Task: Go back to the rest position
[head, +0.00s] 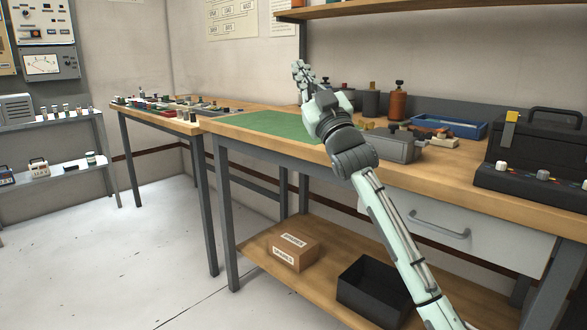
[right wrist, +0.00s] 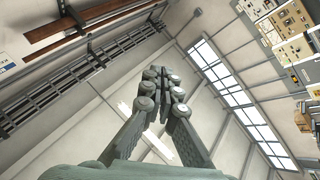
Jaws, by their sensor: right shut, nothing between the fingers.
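My right arm comes in from the lower right in the head view and reaches up over the workbench. My right gripper (head: 300,70) is at its end, pointing up above the green mat (head: 265,125). In the right wrist view the right gripper (right wrist: 165,75) has its fingers together with nothing between them, against the wall and ceiling. My left gripper is in neither view.
The wooden workbench (head: 460,180) holds a grey box (head: 395,147), a blue tray (head: 450,126), an orange bottle (head: 397,106) and a black case (head: 530,150). A cardboard box (head: 293,251) and a black bin (head: 370,292) sit on its lower shelf. The floor at left is clear.

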